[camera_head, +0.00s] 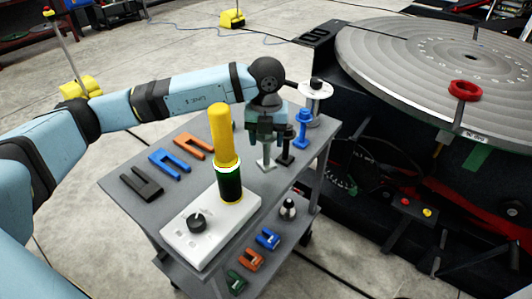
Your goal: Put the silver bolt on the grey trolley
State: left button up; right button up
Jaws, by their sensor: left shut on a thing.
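The silver bolt (266,163) is below my left gripper (267,141), which is shut on it; the fingers hide its upper part. Its pale, flat lower end is at or just above the top of the grey trolley (178,188); I cannot tell whether it touches. A black bolt (286,154) stands just right of it, and a blue bolt (302,128) stands further right on the trolley top. My right gripper is not in view.
A yellow and green stack light (222,135) rises from a white control box (207,228) at the trolley's front. Orange, blue and black forked clamps (169,164) lie to the left. A round grey positioner table (430,60) with a red ring (465,90) stands at right.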

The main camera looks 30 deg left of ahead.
aim_at(267, 154)
pick_arm(q)
jog(key=shift+f, duration=0.95)
notch_tip(267, 154, down, 4)
jog(key=shift+r, duration=0.15)
jog(key=o, duration=1.3)
jog(key=shift+c, duration=0.2)
